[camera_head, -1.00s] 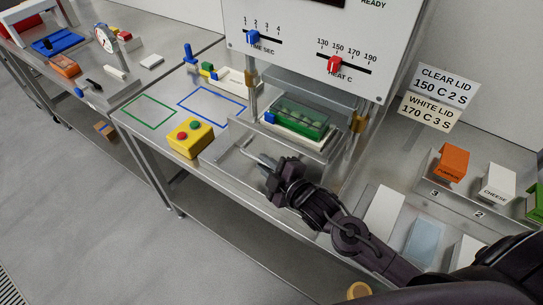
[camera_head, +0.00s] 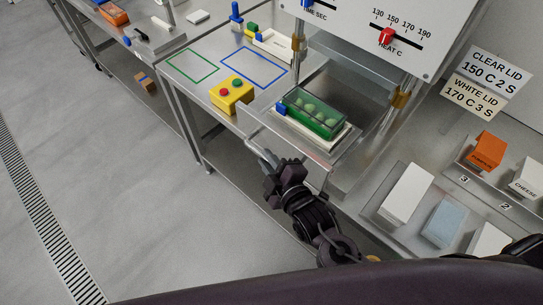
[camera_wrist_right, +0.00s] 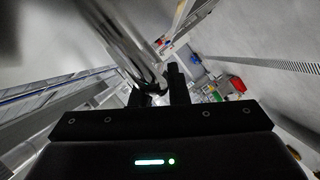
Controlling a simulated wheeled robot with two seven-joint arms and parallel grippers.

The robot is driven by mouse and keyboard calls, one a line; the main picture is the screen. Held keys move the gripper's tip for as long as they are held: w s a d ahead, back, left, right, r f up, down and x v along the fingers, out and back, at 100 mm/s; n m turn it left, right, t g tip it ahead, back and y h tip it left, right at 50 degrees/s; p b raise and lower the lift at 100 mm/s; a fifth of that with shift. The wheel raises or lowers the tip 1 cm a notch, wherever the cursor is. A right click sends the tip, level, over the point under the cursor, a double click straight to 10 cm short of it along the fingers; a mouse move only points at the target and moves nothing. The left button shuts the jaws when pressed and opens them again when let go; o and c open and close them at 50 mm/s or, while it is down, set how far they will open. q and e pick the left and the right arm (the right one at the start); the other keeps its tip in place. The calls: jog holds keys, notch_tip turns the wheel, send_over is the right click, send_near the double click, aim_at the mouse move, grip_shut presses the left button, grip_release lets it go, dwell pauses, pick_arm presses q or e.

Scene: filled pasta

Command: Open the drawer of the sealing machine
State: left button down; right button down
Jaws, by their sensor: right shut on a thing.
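The sealing machine (camera_head: 440,22) stands at the upper middle, with its steel drawer (camera_head: 257,125) pulled out toward me. A green, clear-topped pack (camera_head: 314,112) sits in a white holder (camera_head: 340,142) on the drawer. My right gripper (camera_head: 268,163) is at the drawer's front and shut on its bar handle (camera_head: 252,147). In the right wrist view the dark fingers (camera_wrist_right: 158,85) meet a blurred metal bar; the exact contact is unclear. My left gripper is not in view.
A yellow button box (camera_head: 231,95) stands left of the drawer on the bench. Orange (camera_head: 486,151) and white boxes (camera_head: 405,193) stand on the right. Open grey floor (camera_head: 130,200) lies left of the bench.

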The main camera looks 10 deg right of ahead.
jog(key=c, duration=1.4)
grip_release()
jog(key=shift+s+d, duration=0.2)
jog(key=shift+s, duration=0.2)
jog(key=b+v, duration=0.1)
jog(key=v, duration=0.6)
jog(key=shift+b, duration=0.4)
jog(key=shift+w+r, duration=0.1)
